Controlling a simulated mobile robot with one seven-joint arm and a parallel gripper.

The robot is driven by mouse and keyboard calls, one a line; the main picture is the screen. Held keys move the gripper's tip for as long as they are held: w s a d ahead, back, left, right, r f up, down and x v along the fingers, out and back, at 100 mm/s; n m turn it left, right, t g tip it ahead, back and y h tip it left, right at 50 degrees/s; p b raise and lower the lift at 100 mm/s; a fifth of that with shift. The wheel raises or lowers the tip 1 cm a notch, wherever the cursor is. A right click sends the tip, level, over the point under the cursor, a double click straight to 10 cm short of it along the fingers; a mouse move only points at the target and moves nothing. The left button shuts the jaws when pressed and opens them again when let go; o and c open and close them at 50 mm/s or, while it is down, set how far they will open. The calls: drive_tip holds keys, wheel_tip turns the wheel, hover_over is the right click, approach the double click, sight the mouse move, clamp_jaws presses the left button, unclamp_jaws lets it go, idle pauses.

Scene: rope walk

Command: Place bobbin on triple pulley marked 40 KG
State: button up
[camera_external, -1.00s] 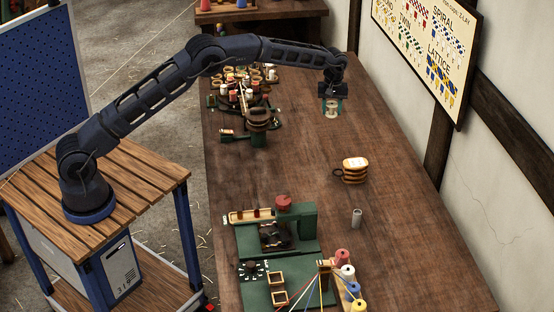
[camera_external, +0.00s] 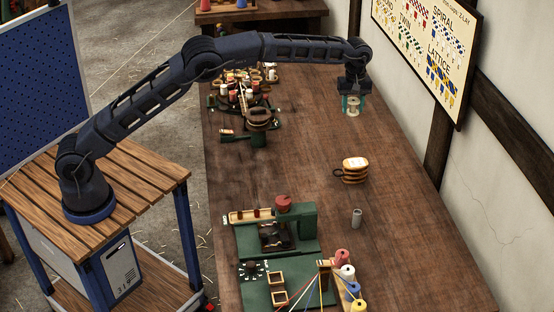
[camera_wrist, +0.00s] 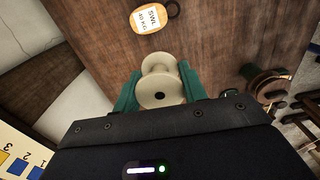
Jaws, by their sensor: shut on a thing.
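My gripper (camera_external: 352,98) is shut on a cream bobbin (camera_wrist: 159,83), with a green finger on each side of it. The bobbin also shows small between the fingers in the external view (camera_external: 352,107). It is held over the far right part of the table. The triple pulley (camera_external: 353,173), with several stacked orange-brown discs and a pale top, stands on the table nearer the camera, apart from the bobbin.
A green stand with a brown coil (camera_external: 258,122) and a carousel of spools (camera_external: 243,95) stand left of my gripper. Bare table (camera_external: 310,150) lies between. A wall chart (camera_external: 430,50) hangs right.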

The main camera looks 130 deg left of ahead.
sight(351, 163)
drive_tip(key=w+d+f, duration=0.1)
drive_tip(key=f, duration=0.5)
drive_tip(key=d+f, duration=0.1)
drive_tip(key=f, duration=0.5)
drive_tip(key=w+f, duration=0.1)
drive_tip(key=f, duration=0.5)
drive_tip(key=shift+w+d+f, duration=0.3)
drive_tip(key=shift+w+d, duration=0.05)
drive_tip(key=shift+d, duration=0.05)
drive_tip(key=shift+f, duration=0.1)
drive_tip(key=o, duration=0.9)
drive_tip(key=shift+o, duration=0.3)
wheel_tip(351, 163, up, 12)
drive_tip(key=shift+d, duration=0.1)
